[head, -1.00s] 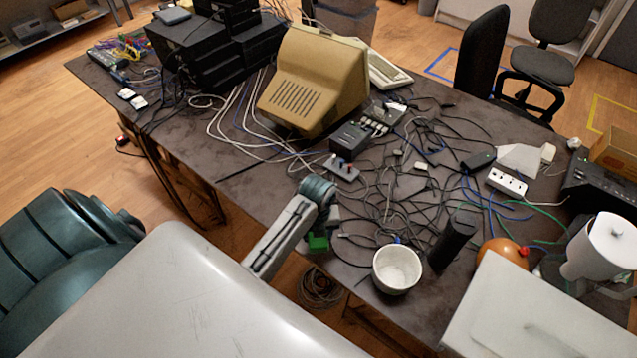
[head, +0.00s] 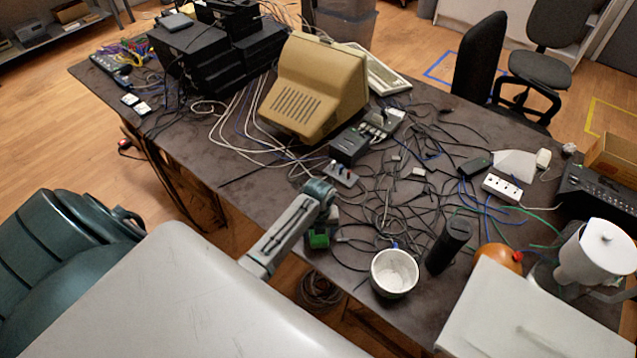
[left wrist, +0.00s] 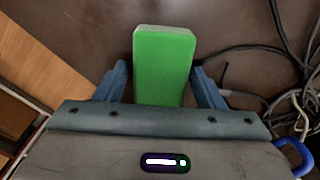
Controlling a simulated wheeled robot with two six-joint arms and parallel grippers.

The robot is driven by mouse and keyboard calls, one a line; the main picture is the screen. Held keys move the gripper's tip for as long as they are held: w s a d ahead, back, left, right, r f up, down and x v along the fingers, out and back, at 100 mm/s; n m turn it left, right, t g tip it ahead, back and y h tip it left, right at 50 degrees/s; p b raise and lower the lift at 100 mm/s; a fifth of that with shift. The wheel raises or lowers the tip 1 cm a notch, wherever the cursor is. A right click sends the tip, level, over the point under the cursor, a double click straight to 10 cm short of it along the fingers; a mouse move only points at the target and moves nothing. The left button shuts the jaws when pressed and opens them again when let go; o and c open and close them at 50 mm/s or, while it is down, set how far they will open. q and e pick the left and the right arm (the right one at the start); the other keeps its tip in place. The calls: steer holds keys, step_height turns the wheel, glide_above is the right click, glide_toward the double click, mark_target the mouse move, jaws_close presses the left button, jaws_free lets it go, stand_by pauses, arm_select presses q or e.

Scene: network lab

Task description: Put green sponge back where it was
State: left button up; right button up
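The green sponge (head: 318,239) shows at the near edge of the dark table (head: 240,190) in the head view, just under the end of my left arm. In the left wrist view the sponge (left wrist: 163,62) is a bright green block with a paler end, pointing away from me. My left gripper (left wrist: 160,80) has its two blue fingers at either side of the sponge and appears shut on it, with the dark tabletop beyond. The sponge's height above the table is hard to tell. My right gripper is not in view.
A white cup (head: 394,273) and a black cylinder (head: 448,244) stand right of the sponge. Loose cables (head: 400,195) cover the middle of the table.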

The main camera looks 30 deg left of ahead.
arm_select(q)
steer(key=shift+o, duration=0.4)
steer(key=shift+w, duration=0.1)
steer(key=shift+r, duration=0.1)
step_height(320, 180, up, 12)
steer(key=b, duration=0.2)
